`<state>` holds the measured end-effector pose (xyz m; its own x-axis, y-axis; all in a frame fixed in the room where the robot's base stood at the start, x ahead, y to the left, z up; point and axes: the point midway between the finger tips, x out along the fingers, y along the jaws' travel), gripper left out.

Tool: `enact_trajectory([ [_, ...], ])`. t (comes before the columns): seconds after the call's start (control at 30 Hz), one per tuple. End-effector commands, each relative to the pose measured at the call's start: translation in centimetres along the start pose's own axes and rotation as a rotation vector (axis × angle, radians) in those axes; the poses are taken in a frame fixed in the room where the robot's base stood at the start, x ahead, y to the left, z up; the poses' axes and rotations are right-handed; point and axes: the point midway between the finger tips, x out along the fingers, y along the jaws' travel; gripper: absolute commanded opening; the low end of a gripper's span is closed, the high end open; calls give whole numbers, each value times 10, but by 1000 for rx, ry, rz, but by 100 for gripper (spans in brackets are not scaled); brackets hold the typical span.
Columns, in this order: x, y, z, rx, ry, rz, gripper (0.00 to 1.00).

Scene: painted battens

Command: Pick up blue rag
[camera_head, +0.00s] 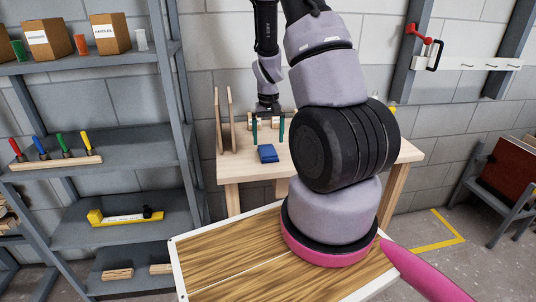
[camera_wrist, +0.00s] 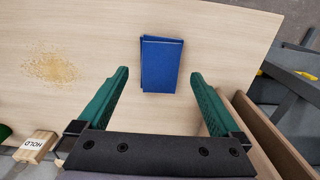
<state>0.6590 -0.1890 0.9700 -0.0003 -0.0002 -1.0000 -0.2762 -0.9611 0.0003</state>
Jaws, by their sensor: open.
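The blue rag (camera_head: 268,153) lies folded flat on the light wooden table (camera_head: 235,169), near its front left part. In the wrist view the rag (camera_wrist: 161,65) is a dark blue folded rectangle, lying ahead of the fingers and roughly centred between them. My gripper (camera_head: 268,130) is above the table, behind the rag in the head view. In the wrist view my gripper (camera_wrist: 158,82) has its two green fingers wide apart with nothing between the pads. The fingers do not appear to touch the rag.
A wooden upright rack (camera_head: 224,118) stands at the table's left edge, close to my gripper. In the wrist view a sawdust patch (camera_wrist: 50,67) and a wooden block marked HOLD (camera_wrist: 36,146) lie at left. Grey shelving (camera_head: 130,150) stands left of the table.

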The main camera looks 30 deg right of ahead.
Motion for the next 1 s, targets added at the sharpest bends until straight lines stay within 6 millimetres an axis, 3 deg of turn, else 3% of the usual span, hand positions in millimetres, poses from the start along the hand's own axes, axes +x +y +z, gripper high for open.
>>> enact_trajectory([
  [0.33,46,0,0,0,-2,0,100],
  [0.63,51,0,-1,0,0,0,100],
  [0.67,51,0,-1,0,0,0,92],
  [0.83,51,0,-1,0,0,0,27],
  [0.87,51,0,-1,0,0,0,27],
  [0.9,51,0,-1,0,0,0,18],
  [1.0,51,0,-1,0,0,0,18],
])
